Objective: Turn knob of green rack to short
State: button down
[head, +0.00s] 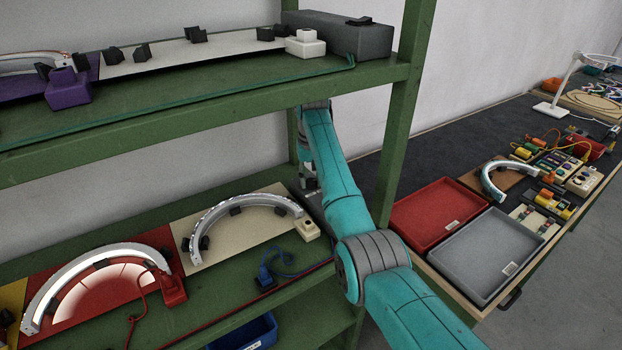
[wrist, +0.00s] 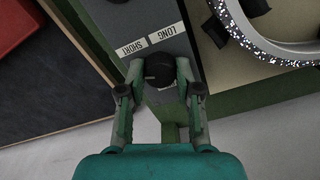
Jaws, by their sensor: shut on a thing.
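The green rack (head: 399,110) fills the left of the head view, with two shelves visible. In the wrist view a grey control box (wrist: 118,20) carries white labels reading SHORT (wrist: 130,48) and LONG (wrist: 167,33). Its round black knob (wrist: 159,68) has a faint light mark on its left side; I cannot tell exactly which label it points to. My gripper (wrist: 160,82) is shut on the knob, one finger on each side.
A glittery arc on a cream board (head: 215,247) lies close beside the box. A lit arc on a red board (head: 60,250) lies farther left. A blue plug (head: 265,277) is near the shelf's front edge. Red (head: 437,237) and grey (head: 500,300) trays stand right of the rack.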

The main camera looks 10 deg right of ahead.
jog(key=shift+m, duration=0.7)
jog(key=c, duration=0.8)
grip_release()
